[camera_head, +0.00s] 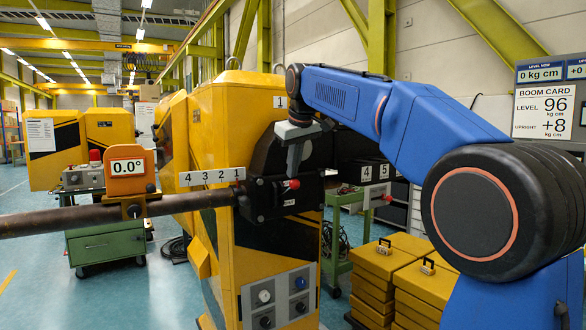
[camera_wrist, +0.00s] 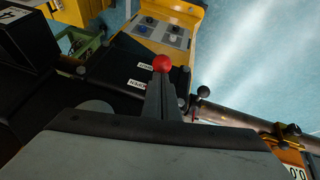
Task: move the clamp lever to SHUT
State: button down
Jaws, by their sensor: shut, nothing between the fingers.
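The clamp lever's red ball knob (camera_head: 292,184) shows at the front of the black clamp housing (camera_head: 262,200) in the head view. In the wrist view the red knob (camera_wrist: 162,63) lies just beyond my fingertips, and the fingers hide the lever's shaft. My gripper (camera_head: 293,174) is shut and empty, pointing down right above the knob. Its closed fingers (camera_wrist: 161,82) also show in the wrist view. I cannot tell whether they touch the knob. Small white labels (camera_wrist: 138,84) sit on the black housing beside the knob; one seems to read OPEN. The lever's exact position is unclear.
A long bar (camera_head: 90,217) runs left from the housing, carrying an orange 0.0° display (camera_head: 127,167). A black knob (camera_wrist: 203,91) stands near it. A control panel (camera_head: 280,297) is below on the yellow post. Another red knob (camera_head: 388,198) and yellow boxes (camera_head: 385,268) are to the right.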

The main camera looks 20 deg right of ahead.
jog(key=shift+s+f, duration=0.1)
jog(key=shift+s+d+f+t+y, duration=0.15)
jog(key=shift+s+d+f+t, duration=0.05)
jog(key=shift+s+f+t, duration=0.3)
jog(key=shift+s+d+f+t+y, duration=0.15)
jog(key=shift+s+f+t, duration=0.25)
jog(key=shift+t, duration=0.1)
notch_tip(320, 180, down, 13)
jog(key=s+t+y, duration=0.1)
jog(key=s+t, duration=0.1)
jog(key=t, duration=0.3)
jog(key=shift+d+m+y, duration=0.3)
dwell(0.6)
